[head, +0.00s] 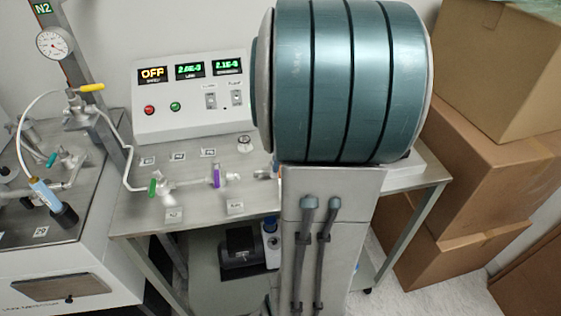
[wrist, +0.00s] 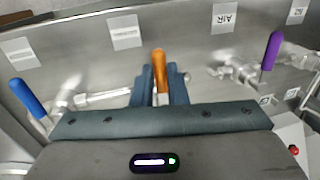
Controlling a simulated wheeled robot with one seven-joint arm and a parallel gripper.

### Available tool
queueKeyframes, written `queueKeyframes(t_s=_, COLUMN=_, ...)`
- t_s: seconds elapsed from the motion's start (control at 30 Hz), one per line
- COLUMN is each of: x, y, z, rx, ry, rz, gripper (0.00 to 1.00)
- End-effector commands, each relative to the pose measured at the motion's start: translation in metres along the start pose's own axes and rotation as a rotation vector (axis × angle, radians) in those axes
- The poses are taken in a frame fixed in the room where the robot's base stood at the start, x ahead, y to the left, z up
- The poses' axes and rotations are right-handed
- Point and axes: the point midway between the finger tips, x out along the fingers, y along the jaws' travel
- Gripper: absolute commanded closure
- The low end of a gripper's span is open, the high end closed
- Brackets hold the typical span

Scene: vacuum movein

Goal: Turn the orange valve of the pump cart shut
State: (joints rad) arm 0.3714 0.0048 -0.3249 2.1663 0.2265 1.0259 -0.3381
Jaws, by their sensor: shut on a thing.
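In the wrist view my gripper (wrist: 160,85) is shut on the orange valve handle (wrist: 159,60), with one dark finger on each side of it. The handle's rounded orange end sticks out between the fingers, pointing up in the picture. The valve body below it is mostly hidden by the fingers and the palm. In the head view my large teal arm link blocks the gripper and most of the orange valve. The pump cart (head: 135,240) has a metal top there, with part of its piping visible.
Beside the orange valve are a blue handle (wrist: 28,98) at left and a purple handle (wrist: 271,50) at right. The cart also carries a green handle (head: 152,187) and a control box (head: 190,115) reading OFF. Cardboard boxes (head: 490,160) stand at right.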

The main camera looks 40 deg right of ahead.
Motion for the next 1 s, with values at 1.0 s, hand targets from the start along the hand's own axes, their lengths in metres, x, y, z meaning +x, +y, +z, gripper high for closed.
queueKeyframes(t_s=1.0, x=-0.096, y=-0.001, z=-0.001, rx=-0.003, ry=0.007, rz=0.0, gripper=0.65)
